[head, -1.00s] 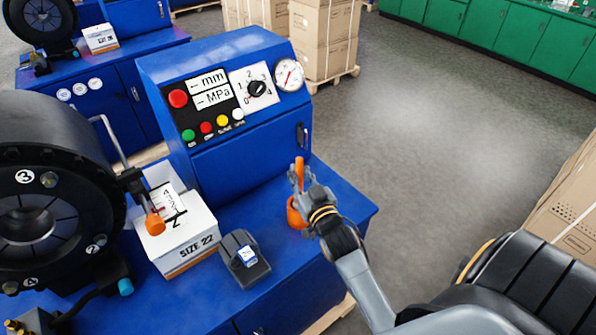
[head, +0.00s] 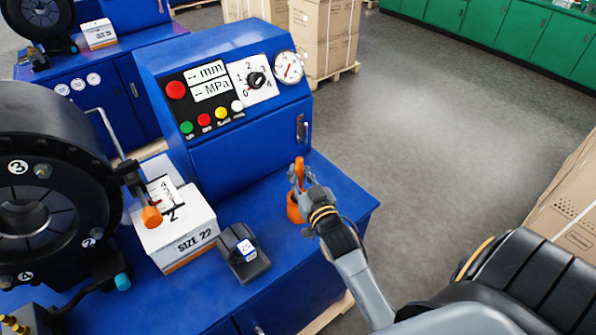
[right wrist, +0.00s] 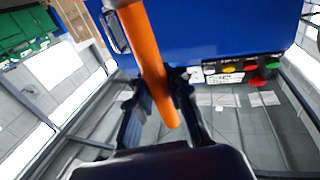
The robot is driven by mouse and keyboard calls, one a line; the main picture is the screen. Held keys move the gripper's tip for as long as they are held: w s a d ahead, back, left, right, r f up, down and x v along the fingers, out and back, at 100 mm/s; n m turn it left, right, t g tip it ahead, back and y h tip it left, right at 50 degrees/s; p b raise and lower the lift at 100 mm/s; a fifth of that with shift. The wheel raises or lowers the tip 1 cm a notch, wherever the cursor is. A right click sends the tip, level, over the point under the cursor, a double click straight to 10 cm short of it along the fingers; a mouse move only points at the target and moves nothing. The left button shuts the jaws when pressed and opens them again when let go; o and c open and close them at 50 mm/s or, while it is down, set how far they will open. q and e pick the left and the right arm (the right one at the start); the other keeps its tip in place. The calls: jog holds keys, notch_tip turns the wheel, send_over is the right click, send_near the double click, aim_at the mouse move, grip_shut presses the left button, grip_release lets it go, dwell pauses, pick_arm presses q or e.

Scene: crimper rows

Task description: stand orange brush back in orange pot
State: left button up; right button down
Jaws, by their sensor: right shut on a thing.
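My right gripper (head: 301,186) is shut on the orange brush (head: 299,170), which stands roughly upright between its fingers. In the right wrist view the brush's orange handle (right wrist: 155,65) runs between the two dark fingers. The orange pot (head: 294,209) stands on the blue bench, just below and behind the gripper, which partly covers it. The brush's lower end is hidden, so I cannot tell whether it is inside the pot. My left gripper is not in view.
A blue control cabinet (head: 250,135) with buttons and a gauge stands behind the pot. A dark labelled block (head: 243,252) and a white SIZE 22 box (head: 178,232) are to the left, beside a large black crimper (head: 60,160). The bench's right edge is close to the pot.

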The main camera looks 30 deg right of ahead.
jog(key=shift+f+b, duration=0.7)
jog(key=shift+f, duration=0.4)
jog(key=c, duration=1.2)
grip_release()
jog(key=s, duration=0.4)
jog(key=s+a, duration=0.1)
jog(key=s, duration=0.3)
jog(key=s+a, duration=0.1)
jog(key=s, duration=0.2)
jog(key=shift+s+a, duration=0.2)
jog(key=shift+s, duration=0.2)
